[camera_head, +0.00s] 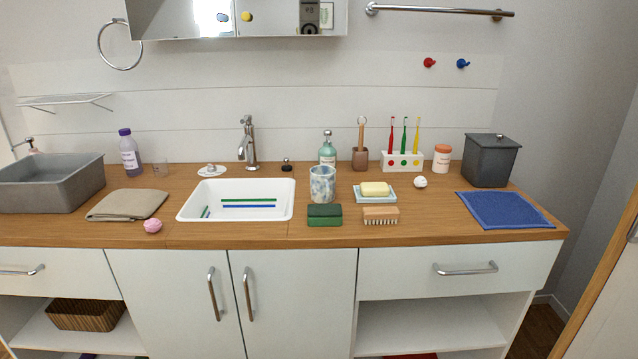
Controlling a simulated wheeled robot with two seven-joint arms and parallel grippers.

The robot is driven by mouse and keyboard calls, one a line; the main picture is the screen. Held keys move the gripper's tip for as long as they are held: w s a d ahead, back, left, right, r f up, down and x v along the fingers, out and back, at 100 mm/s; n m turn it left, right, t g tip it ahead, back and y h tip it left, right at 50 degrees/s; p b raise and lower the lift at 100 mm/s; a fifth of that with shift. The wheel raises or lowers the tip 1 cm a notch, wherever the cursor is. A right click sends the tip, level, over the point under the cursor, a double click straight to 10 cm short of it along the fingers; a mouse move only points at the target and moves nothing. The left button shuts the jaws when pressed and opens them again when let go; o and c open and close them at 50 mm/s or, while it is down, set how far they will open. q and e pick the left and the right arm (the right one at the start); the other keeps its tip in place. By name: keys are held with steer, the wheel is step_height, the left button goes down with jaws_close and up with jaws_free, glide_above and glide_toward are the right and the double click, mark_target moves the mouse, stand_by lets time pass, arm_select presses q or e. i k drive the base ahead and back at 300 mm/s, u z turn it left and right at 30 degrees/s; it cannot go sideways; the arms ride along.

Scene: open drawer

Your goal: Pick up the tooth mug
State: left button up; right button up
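The tooth mug (322,185) looks like the white and blue-grey marbled cup on the wooden counter, just right of the sink. It stands upright, and its inside is mostly hidden. A green sponge (324,215) lies close in front of it. A teal soap bottle (327,153) stands behind it, partly hidden by the mug. Neither of my grippers shows in the head view.
A soap dish (390,194) and a brush (381,215) lie right of the mug. A brown cup (360,158) and toothbrush holder (402,161) stand behind. The white sink (186,207) is at left.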

mark_target(322, 177)
steer(key=u, duration=0.55)
steer(key=k, duration=0.65)
steer(key=u, duration=0.05)
steer(key=i, duration=1.35)
steer(key=z, duration=1.7)
steer(key=i, duration=0.25)
